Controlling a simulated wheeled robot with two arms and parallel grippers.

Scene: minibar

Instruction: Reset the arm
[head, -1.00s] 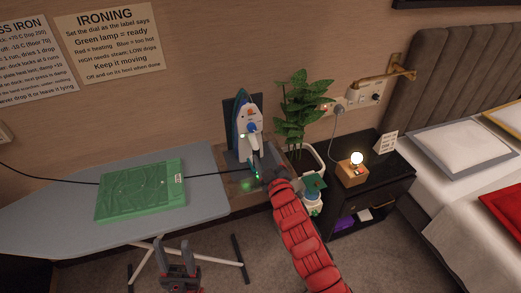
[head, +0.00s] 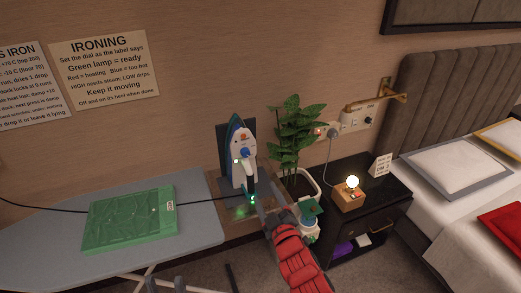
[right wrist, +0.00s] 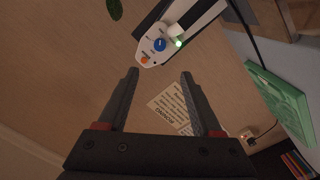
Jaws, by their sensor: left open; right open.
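The white and blue iron (head: 243,160) stands upright on its dark dock (head: 224,145) at the wall, with a green light on it. It also shows in the right wrist view (right wrist: 152,47), beyond the fingertips. My right gripper (head: 262,205) is just below and in front of the iron. In the right wrist view it (right wrist: 160,75) is open, with nothing between its fingers, and apart from the iron. My left gripper (head: 165,287) is only partly seen at the bottom edge, below the ironing board.
A potted plant (head: 297,135) stands right of the iron. The black nightstand (head: 385,200) holds a lit lamp (head: 350,193). The bed (head: 450,210) is at the right.

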